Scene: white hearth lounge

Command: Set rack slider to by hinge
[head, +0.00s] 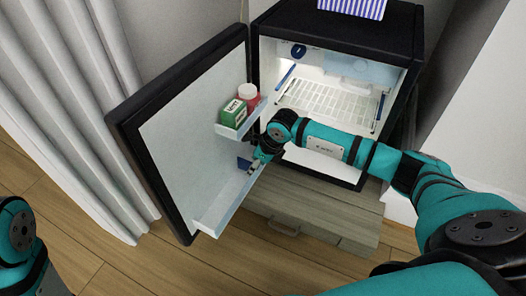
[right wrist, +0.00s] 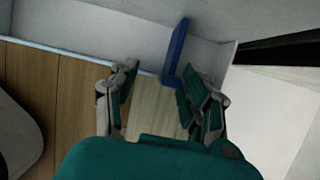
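The blue rack slider (head: 243,163) sits on the lower door rack (head: 212,212), toward its hinge end. In the right wrist view the slider (right wrist: 178,48) stands as a thin blue upright with a short foot, a little way from the rack's end wall. My right gripper (head: 260,160) is at the slider and hides part of it. In the right wrist view my right gripper (right wrist: 160,92) has its fingers apart, with the slider's foot close to the right finger. I cannot tell whether they touch. My left gripper is out of view.
The small fridge (head: 336,42) stands open, its door (head: 185,120) swung left. The upper door rack (head: 240,128) holds a green box (head: 233,112) and a red jar with a white lid (head: 248,97). A wooden cabinet (head: 320,208) is below; curtains (head: 75,110) hang left.

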